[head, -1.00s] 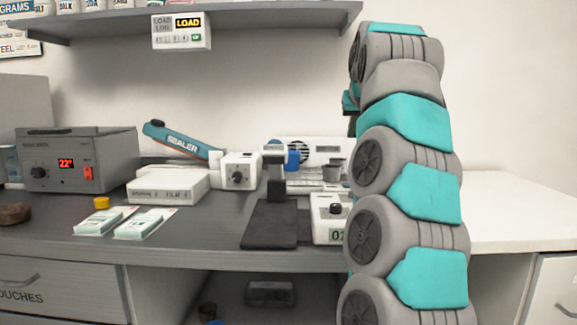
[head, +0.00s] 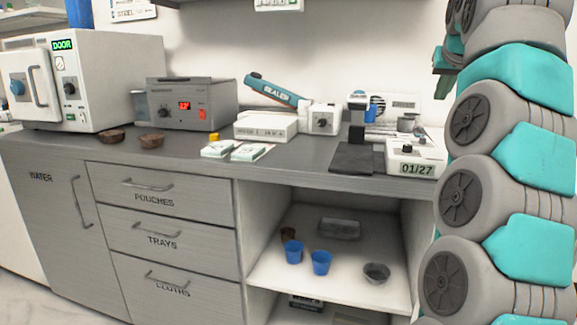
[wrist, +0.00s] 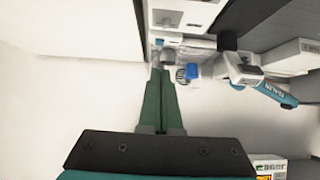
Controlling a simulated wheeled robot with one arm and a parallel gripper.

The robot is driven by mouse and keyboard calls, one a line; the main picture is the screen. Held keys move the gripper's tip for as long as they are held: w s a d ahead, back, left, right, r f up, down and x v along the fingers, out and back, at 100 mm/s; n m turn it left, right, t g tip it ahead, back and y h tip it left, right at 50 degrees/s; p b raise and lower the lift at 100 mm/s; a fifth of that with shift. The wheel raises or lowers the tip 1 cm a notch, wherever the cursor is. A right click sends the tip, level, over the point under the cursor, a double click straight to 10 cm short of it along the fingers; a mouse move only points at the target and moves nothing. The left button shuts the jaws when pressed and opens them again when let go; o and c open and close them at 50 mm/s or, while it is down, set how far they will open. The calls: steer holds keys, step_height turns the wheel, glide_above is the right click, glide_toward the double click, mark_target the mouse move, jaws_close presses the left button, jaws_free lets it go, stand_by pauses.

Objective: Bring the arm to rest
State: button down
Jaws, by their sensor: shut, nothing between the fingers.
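My arm (head: 500,150) stands upright in a folded column at the right of the head view. My gripper (wrist: 160,72) shows in the wrist view with its two green fingers together and nothing between them. The fingers point over the counter side with a pale wall around them. A blue item (wrist: 191,72) and the teal sealer handle (wrist: 277,94) lie beyond and to the right of the fingertips, apart from them.
The grey counter (head: 310,155) carries the sealer (head: 272,90), a grey box with a red display (head: 190,104) and a white device marked 01/27 (head: 415,160). A white steriliser (head: 110,80) stands at the left. Blue cups (head: 321,262) sit on the open shelf below.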

steer(key=s+a+f+n+g, duration=0.1)
steer(key=a+f, duration=0.2)
steer(key=s+a+f+n+y, duration=0.1)
steer(key=s+a+f, duration=0.1)
steer(key=a+f, duration=0.1)
steer(key=s+a+f+g, duration=0.1)
steer(key=a+f, duration=0.2)
steer(key=shift+s+f+n+g+y, duration=0.2)
steer(key=shift+f+n+g+y, duration=0.1)
steer(key=shift+n+y, duration=0.1)
steer(key=s+a+f+n+g, duration=0.1)
steer(key=s+a+f+g, duration=0.25)
steer(key=s+f, duration=0.65)
steer(key=s+a+f+g, duration=0.2)
steer(key=s+a+f, duration=0.3)
steer(key=s+f, duration=0.55)
steer(key=s+f+g, duration=0.2)
steer(key=s+f, duration=0.5)
steer(key=s, duration=0.3)
steer(key=s+f+g+y, duration=0.1)
steer(key=s+f, duration=0.6)
steer(key=s, duration=0.2)
steer(key=shift+s+a+m+g, duration=0.2)
steer(key=shift+s+m+g, duration=0.1)
steer(key=shift+s+g, duration=0.05)
